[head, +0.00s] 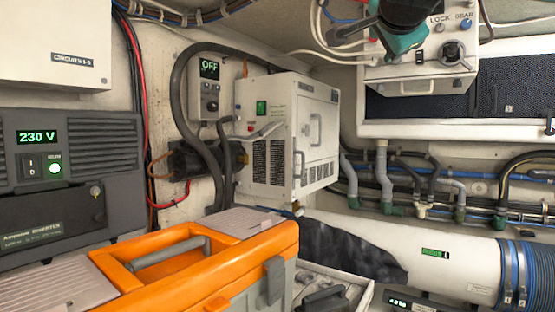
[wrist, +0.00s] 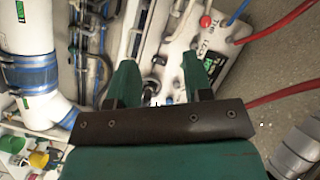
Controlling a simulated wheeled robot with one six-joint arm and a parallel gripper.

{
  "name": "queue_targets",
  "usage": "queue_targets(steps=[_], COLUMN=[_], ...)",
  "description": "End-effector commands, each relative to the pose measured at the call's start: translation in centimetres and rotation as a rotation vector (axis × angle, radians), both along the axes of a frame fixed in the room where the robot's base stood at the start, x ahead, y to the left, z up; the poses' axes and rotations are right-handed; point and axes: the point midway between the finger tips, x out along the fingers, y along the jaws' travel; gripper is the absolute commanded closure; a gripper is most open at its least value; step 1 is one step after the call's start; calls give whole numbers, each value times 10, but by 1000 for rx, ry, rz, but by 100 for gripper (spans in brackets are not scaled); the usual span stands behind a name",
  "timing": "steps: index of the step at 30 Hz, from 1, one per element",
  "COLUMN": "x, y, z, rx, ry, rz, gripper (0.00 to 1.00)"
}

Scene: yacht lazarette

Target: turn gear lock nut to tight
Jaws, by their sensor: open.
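A white panel box (head: 415,75) with the labels LOCK and GEAR hangs at the upper right of the head view. A dark round knob (head: 452,53), which looks like the gear lock nut, sits on its face below the labels. My teal gripper (head: 398,42) is in front of the box's left part, left of the knob and apart from it. In the wrist view my gripper (wrist: 160,63) is open, its fingers apart with nothing held. The box (wrist: 190,50) shows behind and between the fingers. A dark round part (wrist: 150,87) is partly hidden there.
Red hoses (wrist: 275,22) run from the box. A dark window panel (head: 415,103) lies behind it, with pipes (head: 440,185) below. An orange toolbox (head: 190,250) stands at the lower left, and a white cabinet (head: 290,130) at the centre.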

Motion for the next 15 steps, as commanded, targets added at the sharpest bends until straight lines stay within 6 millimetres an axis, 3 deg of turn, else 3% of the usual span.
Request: queue_targets(steps=[1,4,8,12,15], x=[2,-4,-40,-105,-161], y=[8,28,45,53,56], z=[-32,-103,-200,-294,-348], rx=[-123,-354,-592,-762,-836], ry=[99,292,518,708,804], rz=[85,289,575,896,1129], gripper=[54,54,54,54,54])
